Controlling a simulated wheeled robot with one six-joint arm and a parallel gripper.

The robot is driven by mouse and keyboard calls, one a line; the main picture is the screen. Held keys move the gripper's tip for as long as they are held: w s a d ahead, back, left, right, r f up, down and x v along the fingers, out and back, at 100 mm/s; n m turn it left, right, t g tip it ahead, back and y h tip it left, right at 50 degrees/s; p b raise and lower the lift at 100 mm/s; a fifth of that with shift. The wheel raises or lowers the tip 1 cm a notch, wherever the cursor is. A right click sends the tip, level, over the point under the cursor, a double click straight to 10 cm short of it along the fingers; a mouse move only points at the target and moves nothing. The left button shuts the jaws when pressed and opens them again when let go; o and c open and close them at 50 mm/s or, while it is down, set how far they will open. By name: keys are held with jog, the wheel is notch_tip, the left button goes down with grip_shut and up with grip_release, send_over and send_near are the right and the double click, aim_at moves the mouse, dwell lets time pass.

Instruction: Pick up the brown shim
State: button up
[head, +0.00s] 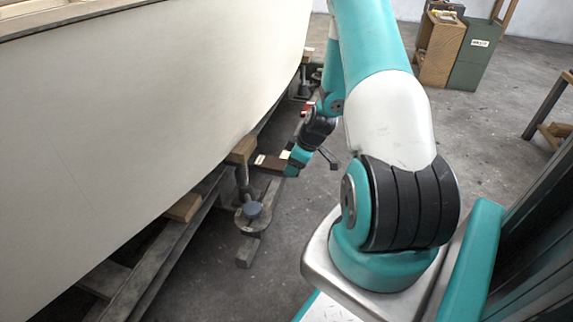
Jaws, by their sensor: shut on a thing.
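The brown shim (271,163) is a small dark brown block in the middle of the head view, close beside the pale hull. My gripper (286,163) is at its right end and is shut on it. The fingertips are small and partly hidden in this view, so the exact grip is hard to see. I cannot tell whether the shim touches anything below it.
The large pale hull (150,110) fills the left side. A lighter wooden block (242,149) sits under its edge, above a metal stand (253,211). Another wooden block (184,207) lies on the beam nearer me. Grey floor (420,120) is open to the right.

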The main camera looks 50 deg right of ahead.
aim_at(260, 160)
notch_tip(260, 160, up, 20)
jog(key=p, duration=0.8)
jog(key=shift+p, duration=0.4)
jog(key=shift+f, duration=0.1)
jog(key=shift+f+b, duration=6.65)
jog(key=shift+f, duration=3.3)
jog(key=shift+w+a+p, duration=0.2)
jog(key=shift+w+a, duration=0.45)
jog(key=shift+w, duration=0.95)
jog(key=shift+w+a+p, duration=0.25)
jog(key=shift+w+a, duration=0.45)
jog(key=shift+w, duration=0.95)
jog(key=shift+w+a+p, duration=0.2)
jog(key=shift+w+a, duration=0.45)
jog(key=shift+w, duration=0.95)
